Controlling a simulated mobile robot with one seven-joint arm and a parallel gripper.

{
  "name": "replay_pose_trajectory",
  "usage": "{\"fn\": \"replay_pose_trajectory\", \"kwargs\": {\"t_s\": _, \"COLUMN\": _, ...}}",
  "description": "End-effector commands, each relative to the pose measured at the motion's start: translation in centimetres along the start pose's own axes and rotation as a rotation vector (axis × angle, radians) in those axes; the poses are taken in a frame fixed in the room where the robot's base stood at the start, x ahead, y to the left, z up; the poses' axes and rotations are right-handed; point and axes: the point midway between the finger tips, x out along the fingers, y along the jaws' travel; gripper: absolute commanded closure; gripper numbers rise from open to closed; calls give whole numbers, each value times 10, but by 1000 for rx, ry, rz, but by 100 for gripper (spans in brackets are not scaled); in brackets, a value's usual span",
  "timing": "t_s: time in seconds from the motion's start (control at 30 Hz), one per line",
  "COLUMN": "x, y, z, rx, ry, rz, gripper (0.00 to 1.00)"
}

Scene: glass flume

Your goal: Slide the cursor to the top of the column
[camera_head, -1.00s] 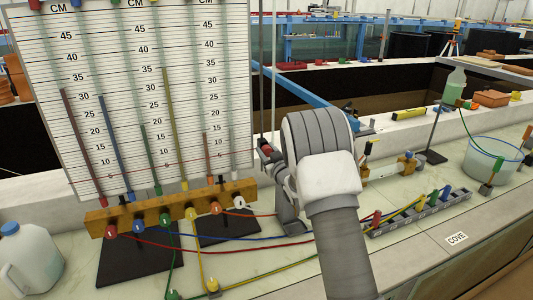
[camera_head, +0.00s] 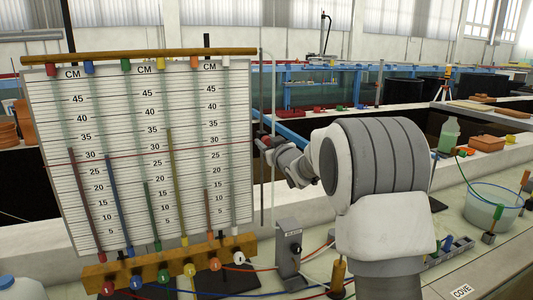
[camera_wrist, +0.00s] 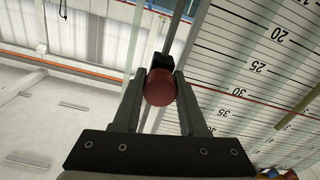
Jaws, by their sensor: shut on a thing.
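The cursor's red knob (camera_wrist: 160,88) sits between the two fingers of my gripper (camera_wrist: 160,90) in the wrist view. My gripper (camera_head: 266,143) is shut on it at the right edge of the white CM board (camera_head: 115,215) in the head view. The cursor's thin red line (camera_head: 110,157) crosses the board close to the 30 marks. A thin upright rod (camera_head: 262,90) runs above the gripper along the board's right side. The wooden top bar (camera_head: 140,54) lies well above the cursor.
Several coloured tubes stand before the board, rising from the lower wooden manifold (camera_head: 170,262). A grey box (camera_head: 289,245) stands below my gripper. A clear bucket (camera_head: 492,207) and a green bottle (camera_head: 449,135) stand at right. The space above the gripper beside the board looks clear.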

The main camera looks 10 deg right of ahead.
Motion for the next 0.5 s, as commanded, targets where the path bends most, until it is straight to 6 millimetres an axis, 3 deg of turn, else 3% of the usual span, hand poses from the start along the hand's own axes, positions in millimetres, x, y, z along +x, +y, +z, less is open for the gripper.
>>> {"fn": "replay_pose_trajectory", "kwargs": {"t_s": 0.1, "x": 0, "y": 2, "z": -8, "rx": 1, "ry": 4, "rz": 0, "gripper": 100}}
{"fn": "replay_pose_trajectory", "kwargs": {"t_s": 0.47, "x": 0, "y": 1, "z": -8, "rx": 1, "ry": 3, "rz": 0, "gripper": 100}}
{"fn": "replay_pose_trajectory", "kwargs": {"t_s": 0.5, "x": 0, "y": 1, "z": -8, "rx": 1, "ry": 3, "rz": 0, "gripper": 51}}
